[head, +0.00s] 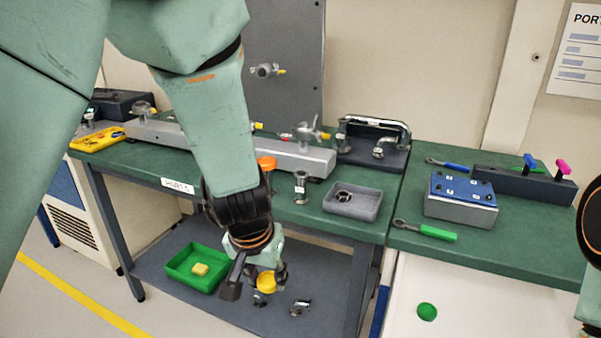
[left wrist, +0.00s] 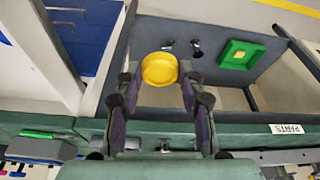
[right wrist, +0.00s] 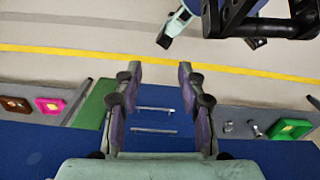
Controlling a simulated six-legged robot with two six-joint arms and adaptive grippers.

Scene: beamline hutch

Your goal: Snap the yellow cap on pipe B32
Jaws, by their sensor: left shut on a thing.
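The yellow cap (head: 267,283) is held between the fingertips of my left gripper (head: 256,280), in front of the bench and above its lower shelf. In the left wrist view the round yellow cap (left wrist: 159,69) sits between both fingers. A short upright metal pipe (head: 301,187) with a white label stands near the bench's front edge. Its label is too small to read, so I cannot tell which pipe is B32. My right gripper (right wrist: 157,72) is open and empty in the right wrist view. In the head view only part of my right arm shows at the right edge.
A grey tray (head: 352,213) holding a ring and a blue-topped box (head: 461,189) stand on the benches. An orange cap (head: 266,163) is behind my left arm. A green bin (head: 176,271) and metal fittings (head: 299,308) are on the lower shelf. A green cap (head: 427,311) lies lower right.

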